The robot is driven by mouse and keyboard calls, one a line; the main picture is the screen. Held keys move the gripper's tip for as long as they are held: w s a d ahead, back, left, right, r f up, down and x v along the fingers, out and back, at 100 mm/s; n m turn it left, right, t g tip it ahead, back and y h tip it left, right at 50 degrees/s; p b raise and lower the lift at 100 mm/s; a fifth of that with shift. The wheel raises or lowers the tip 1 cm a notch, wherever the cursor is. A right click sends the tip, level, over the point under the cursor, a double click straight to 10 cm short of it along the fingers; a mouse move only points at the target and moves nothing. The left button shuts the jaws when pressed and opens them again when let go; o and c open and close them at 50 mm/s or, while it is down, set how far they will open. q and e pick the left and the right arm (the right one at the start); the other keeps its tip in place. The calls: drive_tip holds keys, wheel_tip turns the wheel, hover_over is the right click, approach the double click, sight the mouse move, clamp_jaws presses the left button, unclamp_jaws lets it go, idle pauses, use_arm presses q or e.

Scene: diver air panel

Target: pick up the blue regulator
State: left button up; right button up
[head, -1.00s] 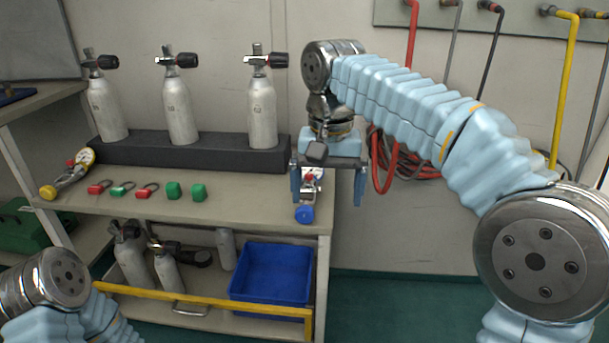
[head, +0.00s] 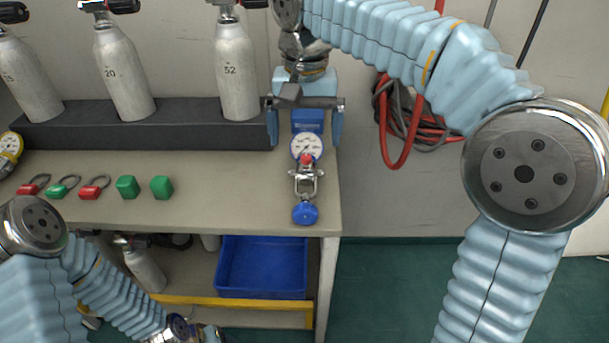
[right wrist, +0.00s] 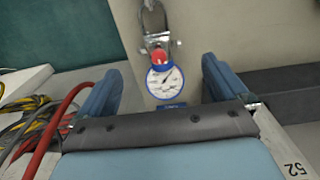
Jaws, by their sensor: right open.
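The blue regulator (head: 305,176) lies on the bench top near its right front corner. It has a round white gauge with a blue rim, a red button, a metal yoke and a blue knob toward the front edge. My right gripper (head: 304,138) is open and empty, above the gauge end, with one finger to each side in the picture.
Several red and green tags and blocks (head: 128,187) lie left on the bench (head: 225,190). Cylinders (head: 238,80) stand in a dark rack (head: 180,130) behind. A blue bin (head: 262,267) is on the shelf below. Hoses (head: 398,125) hang right of the bench.

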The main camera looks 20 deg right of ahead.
sight(306, 158)
wheel_tip(306, 158, down, 3)
drive_tip(key=shift+f+b, duration=0.2)
drive_tip(key=shift+b, duration=0.1)
wheel_tip(306, 158, down, 5)
drive_tip(key=shift+s+d+b, duration=0.1)
drive_tip(key=shift+b, duration=0.6)
drive_tip(key=c, duration=1.5)
